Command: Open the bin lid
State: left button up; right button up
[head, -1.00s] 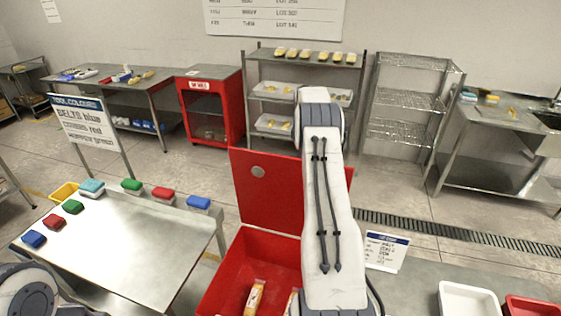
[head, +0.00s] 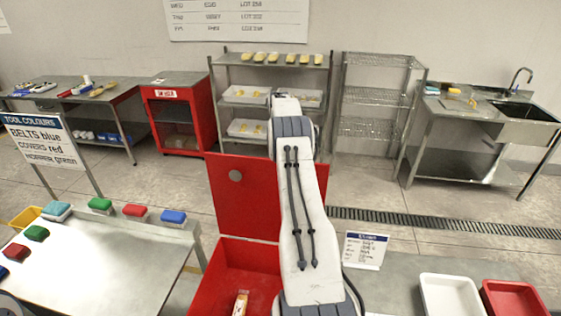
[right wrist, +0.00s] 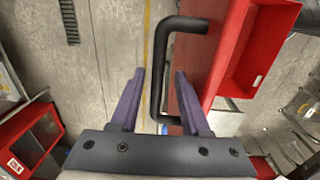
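My right arm covers the lid's right part. In the right wrist view, a black bar handle (right wrist: 158,85) is fixed to the red lid (right wrist: 203,65). My right gripper (right wrist: 159,72) is open, with its purple fingers on either side of the handle bar and a gap visible. My left gripper is out of view.
A steel table (head: 95,265) with coloured blocks stands at left. A white tray (head: 450,296) and a red tray (head: 515,300) sit at lower right. A small sign (head: 366,250) stands right of my arm. Open floor lies behind the lid.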

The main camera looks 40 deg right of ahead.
jog(key=shift+w+r, duration=0.1)
jog(key=shift+r, duration=0.05)
jog(key=shift+r+b, duration=0.3)
notch_tip(320, 180, up, 4)
jog(key=shift+a+r+b, duration=0.15)
jog(key=shift+r+b, duration=0.1)
jog(key=shift+b, duration=0.65)
notch_tip(320, 180, up, 5)
jog(key=shift+a+r+p, duration=0.15)
jog(key=shift+p, duration=0.55)
